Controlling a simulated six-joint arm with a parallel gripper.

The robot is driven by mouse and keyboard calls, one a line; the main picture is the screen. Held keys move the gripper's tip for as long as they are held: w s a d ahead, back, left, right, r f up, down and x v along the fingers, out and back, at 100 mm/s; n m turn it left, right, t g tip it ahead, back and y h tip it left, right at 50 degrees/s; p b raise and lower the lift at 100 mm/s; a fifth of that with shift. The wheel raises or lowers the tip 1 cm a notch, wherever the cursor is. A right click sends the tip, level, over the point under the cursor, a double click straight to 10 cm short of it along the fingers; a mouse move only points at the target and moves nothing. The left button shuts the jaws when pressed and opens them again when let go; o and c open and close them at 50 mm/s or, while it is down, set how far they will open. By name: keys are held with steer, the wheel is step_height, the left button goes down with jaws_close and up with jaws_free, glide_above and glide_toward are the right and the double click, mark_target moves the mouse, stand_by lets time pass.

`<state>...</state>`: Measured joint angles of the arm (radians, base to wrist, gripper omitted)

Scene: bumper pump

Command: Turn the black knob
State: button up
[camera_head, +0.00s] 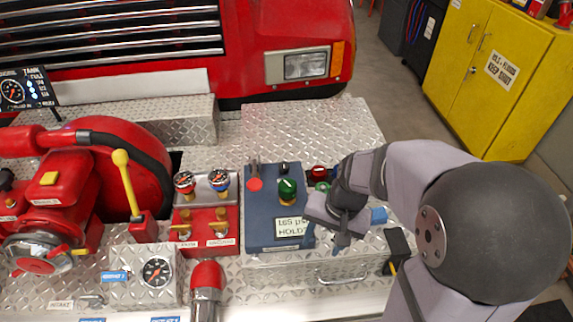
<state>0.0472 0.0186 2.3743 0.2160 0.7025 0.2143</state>
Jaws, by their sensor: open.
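A small black knob (284,167) sits at the top of the blue control panel (258,215), above a larger green knob (287,190). My gripper (340,240) is at the panel's right edge, to the right of the green knob and lower in the picture than the black knob. It is open, and I see nothing held in it. It appears apart from the black knob. My gripper and arm hide part of the panel's right side.
A red knob (319,172), a red lever (255,184) and a display (291,228) are close by. Left of the panel stands a red gauge block (207,215). A yellow lever (127,180) rises farther left. Diamond-plate deck above the panel is clear.

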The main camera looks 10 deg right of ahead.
steer(key=w+a+m+t+y, duration=0.1)
steer(key=w+m+y, duration=0.1)
steer(key=w+m, duration=0.65)
steer(key=m+t+y, duration=0.2)
steer(key=m+t, duration=0.2)
steer(key=m, duration=0.9)
glide_toward(284, 165)
steer(key=shift+w+f+m+t+y+b, duration=0.1)
steer(key=shift+f+m+t+y+b, duration=0.25)
steer(key=shift+f, duration=0.3)
steer(key=shift+p+x, duration=1.45)
steer(key=shift+x, duration=2.2)
steer(key=c, duration=1)
